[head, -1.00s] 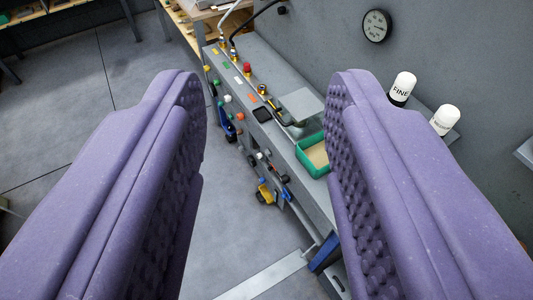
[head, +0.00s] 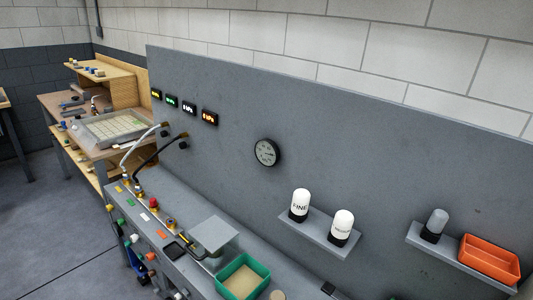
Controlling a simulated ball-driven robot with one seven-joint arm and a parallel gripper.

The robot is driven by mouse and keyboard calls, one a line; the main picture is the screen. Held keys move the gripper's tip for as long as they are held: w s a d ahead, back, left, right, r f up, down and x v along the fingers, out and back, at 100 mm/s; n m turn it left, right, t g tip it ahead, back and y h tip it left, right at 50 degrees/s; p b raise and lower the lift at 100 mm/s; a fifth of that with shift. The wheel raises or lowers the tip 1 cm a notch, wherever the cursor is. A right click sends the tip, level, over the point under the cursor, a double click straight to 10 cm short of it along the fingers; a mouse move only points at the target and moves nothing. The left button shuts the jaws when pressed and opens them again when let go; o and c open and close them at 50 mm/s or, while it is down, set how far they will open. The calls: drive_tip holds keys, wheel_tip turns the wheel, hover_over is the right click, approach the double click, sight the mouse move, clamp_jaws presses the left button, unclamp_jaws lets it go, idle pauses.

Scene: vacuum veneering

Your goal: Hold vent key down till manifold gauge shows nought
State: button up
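Several small digital readouts, yellow (head: 156,94), green (head: 171,101), white (head: 189,107) and orange (head: 209,117), sit on the grey back panel (head: 350,140). The white and orange ones seem to end in kPa; their figures are too small to read surely. A round dial gauge (head: 267,153) hangs to their right, its needle too small to read. I cannot tell which is the manifold gauge. Coloured knobs or keys, such as a green one (head: 126,231) and an orange one (head: 152,256), line the bench front. I cannot tell which is the vent key. My gripper is not in view.
The grey bench (head: 170,195) carries a red button (head: 154,203), hoses, a grey plate (head: 214,233) and a green tray (head: 243,279). FINE (head: 300,203) and another white bottle (head: 342,226) stand on a shelf. An orange bin (head: 489,258) is at right. Floor at left is clear.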

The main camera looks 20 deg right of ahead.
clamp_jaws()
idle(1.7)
